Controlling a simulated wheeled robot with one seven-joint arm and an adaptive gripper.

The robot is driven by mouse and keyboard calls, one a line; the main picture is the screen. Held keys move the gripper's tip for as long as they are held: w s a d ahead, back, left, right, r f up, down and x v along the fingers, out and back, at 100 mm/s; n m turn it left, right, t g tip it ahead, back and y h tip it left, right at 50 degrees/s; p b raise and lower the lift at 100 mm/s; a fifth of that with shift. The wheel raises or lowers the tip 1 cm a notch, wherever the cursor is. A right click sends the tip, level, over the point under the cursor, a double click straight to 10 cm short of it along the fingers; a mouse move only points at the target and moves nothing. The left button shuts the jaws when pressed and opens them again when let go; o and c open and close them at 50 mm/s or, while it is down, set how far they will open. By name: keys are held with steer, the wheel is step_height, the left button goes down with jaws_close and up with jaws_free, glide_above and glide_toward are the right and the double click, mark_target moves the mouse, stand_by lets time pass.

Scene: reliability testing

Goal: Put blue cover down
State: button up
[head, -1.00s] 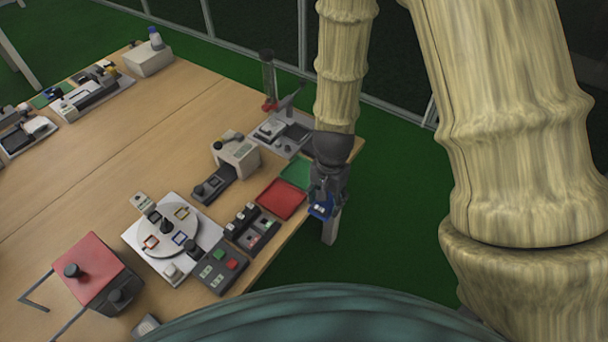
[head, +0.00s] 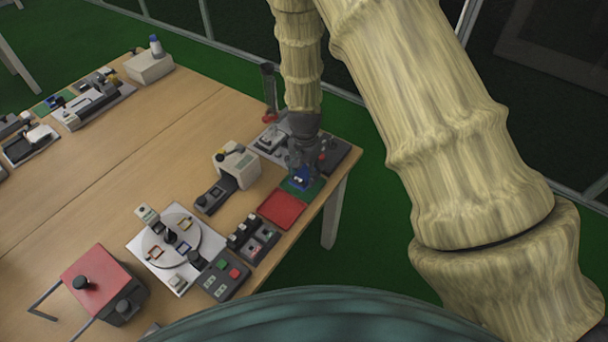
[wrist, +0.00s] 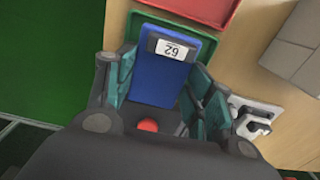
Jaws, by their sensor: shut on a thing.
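The blue cover (wrist: 160,75) is between the fingers of my gripper (wrist: 165,95) in the wrist view. It bears a white label reading 62, seen upside down. In the head view the blue cover (head: 300,180) shows as a small patch under my gripper (head: 301,170), at the green tray by the table's right edge. My gripper is shut on the cover. The green tray (head: 314,189) is partly hidden beneath them, and also shows in the wrist view (wrist: 205,41). I cannot tell whether the cover touches it.
A red tray (head: 282,209) lies in front of the green one. A grey device (head: 340,153) stands just behind my gripper, a beige machine (head: 238,162) to its left. A button box (head: 222,275) and a turntable (head: 170,243) stand nearer. The table's right edge is close.

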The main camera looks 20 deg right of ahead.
mark_target(304, 173)
steer(key=shift+w, duration=0.35)
steer(key=shift+f+p, duration=0.85)
steer(key=shift+f, duration=0.95)
steer(key=shift+f, duration=0.15)
steer(key=o, duration=1)
step_height(304, 173, up, 12)
steer(key=b, duration=0.2)
